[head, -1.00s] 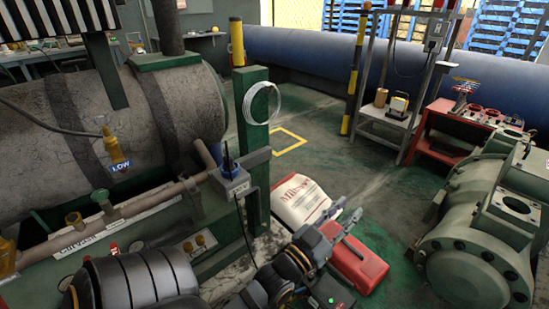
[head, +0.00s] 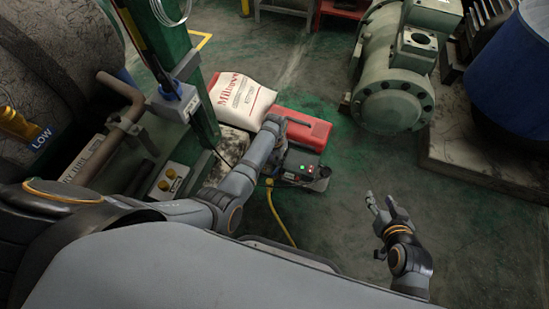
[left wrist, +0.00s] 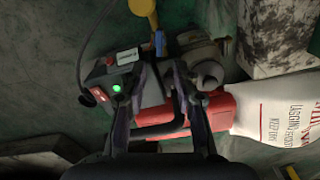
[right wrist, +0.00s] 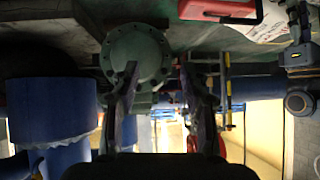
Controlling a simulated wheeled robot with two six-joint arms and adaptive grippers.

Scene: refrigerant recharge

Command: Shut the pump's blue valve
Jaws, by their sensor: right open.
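The pump (head: 302,168) is a dark box with lit indicators on the floor, joined to a yellow hose. It also shows in the left wrist view (left wrist: 105,83) with a green light. A small blue piece, seemingly the blue valve (left wrist: 158,43), stands beside the hose's yellow end, just beyond my left fingertips. In the head view the valve is hidden. My left gripper (head: 274,128) is over the pump; in the left wrist view its fingers (left wrist: 160,72) are apart with nothing clearly between them. My right gripper (head: 380,203) is open and empty over bare floor, right of the pump.
A red case (head: 308,130) and a white sack (head: 240,98) lie just behind the pump. A yellow hose (head: 277,213) runs along the floor. A green post (head: 203,110) stands at left, a green compressor (head: 395,90) behind at right. Floor between pump and compressor is clear.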

